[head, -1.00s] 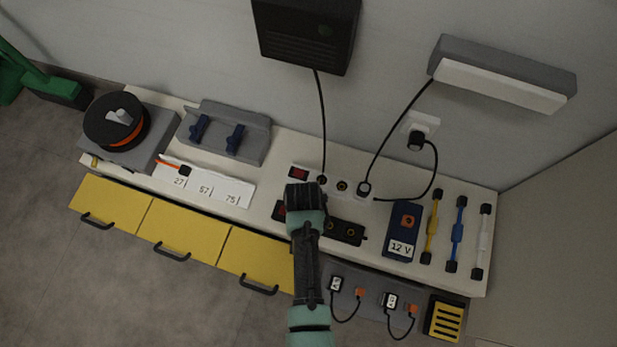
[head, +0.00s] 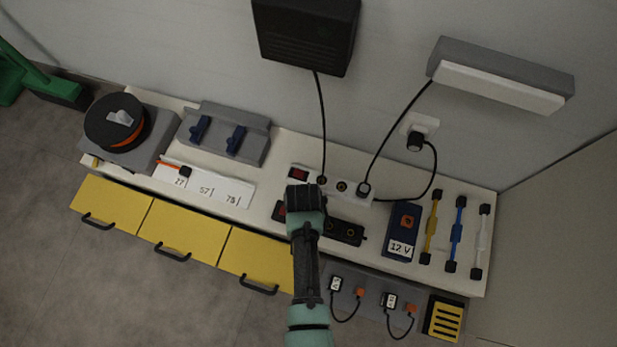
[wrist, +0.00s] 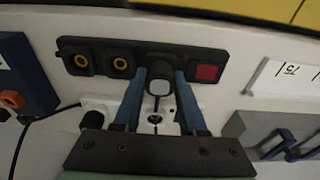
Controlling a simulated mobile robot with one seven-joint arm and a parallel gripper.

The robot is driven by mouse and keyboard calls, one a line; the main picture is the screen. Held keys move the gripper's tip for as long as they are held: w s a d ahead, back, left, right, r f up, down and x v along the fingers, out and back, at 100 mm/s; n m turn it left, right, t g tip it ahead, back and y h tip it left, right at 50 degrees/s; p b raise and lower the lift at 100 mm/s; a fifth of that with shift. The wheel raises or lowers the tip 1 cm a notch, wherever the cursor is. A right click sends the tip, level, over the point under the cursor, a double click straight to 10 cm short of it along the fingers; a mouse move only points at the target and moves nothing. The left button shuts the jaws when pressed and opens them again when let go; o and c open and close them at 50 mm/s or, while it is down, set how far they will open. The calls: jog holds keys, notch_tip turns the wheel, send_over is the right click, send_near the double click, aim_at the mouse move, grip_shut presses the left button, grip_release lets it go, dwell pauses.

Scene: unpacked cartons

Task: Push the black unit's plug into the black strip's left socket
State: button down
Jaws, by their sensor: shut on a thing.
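The black strip (wrist: 103,64) lies on the bench with a red switch (wrist: 206,73) at one end and two bare sockets showing. My gripper (wrist: 159,82) is shut on a dark plug with a pale end (wrist: 158,87), over the strip's socket position closest to the switch. That is the strip's left end in the head view. The plug touches or nearly touches the strip; how deep it sits cannot be told. A thin cable trails from it. The black unit (head: 307,35) hangs on the wall, its cable running down toward the white strip and my gripper. My gripper hides the left socket in the head view.
The white strip (head: 351,190) lies just behind, with the lamp's plug (head: 364,188) in it. A blue 12 V box (head: 402,230) stands to the right. A number card (head: 206,187) and grey holder (head: 225,133) are to the left.

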jog(key=shift+c, duration=1.9)
grip_release()
